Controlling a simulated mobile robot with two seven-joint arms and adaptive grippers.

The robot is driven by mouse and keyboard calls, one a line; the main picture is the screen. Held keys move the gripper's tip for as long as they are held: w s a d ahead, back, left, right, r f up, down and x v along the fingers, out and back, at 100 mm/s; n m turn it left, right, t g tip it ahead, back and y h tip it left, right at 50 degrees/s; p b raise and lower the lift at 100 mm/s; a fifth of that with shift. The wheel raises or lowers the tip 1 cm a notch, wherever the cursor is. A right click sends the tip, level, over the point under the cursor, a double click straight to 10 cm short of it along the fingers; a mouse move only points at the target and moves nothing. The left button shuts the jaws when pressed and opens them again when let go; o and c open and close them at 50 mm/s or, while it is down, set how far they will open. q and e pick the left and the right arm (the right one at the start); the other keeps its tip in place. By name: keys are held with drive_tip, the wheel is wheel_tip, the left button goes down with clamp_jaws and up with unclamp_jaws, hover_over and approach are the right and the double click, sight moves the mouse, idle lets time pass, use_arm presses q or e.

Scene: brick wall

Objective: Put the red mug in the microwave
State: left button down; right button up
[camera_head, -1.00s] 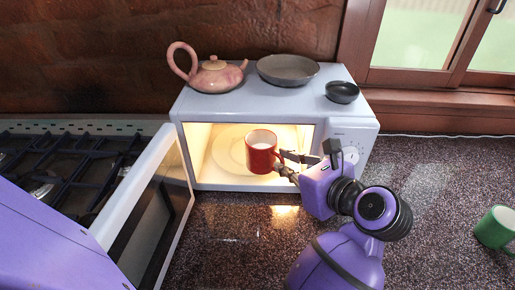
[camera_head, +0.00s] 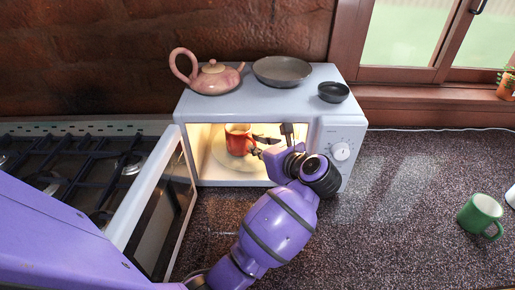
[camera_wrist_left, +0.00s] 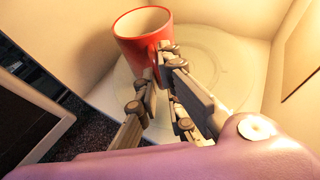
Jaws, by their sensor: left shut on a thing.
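The red mug (camera_head: 239,140) is upright inside the lit microwave (camera_head: 337,133), whose door (camera_head: 156,205) stands open to the left. In the left wrist view the mug (camera_wrist_left: 142,32) is over the glass turntable (camera_wrist_left: 215,75); I cannot tell whether its base touches it. My left gripper (camera_head: 260,146) reaches in through the opening from the front right. In the left wrist view its fingers (camera_wrist_left: 161,62) are shut on the mug's handle side, hiding the handle. My right gripper is not in view.
A pink teapot (camera_head: 214,79), a grey plate (camera_head: 282,71) and a dark bowl (camera_head: 333,92) sit on the microwave. A gas stove (camera_head: 75,170) lies left. The counter right of the microwave is mostly clear.

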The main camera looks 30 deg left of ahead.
use_arm(q)
drive_tip(key=shift+d, duration=0.1)
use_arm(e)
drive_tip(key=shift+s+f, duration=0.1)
use_arm(q)
drive_tip(key=shift+f, duration=0.15)
drive_tip(key=c, duration=1.9)
unclamp_jaws()
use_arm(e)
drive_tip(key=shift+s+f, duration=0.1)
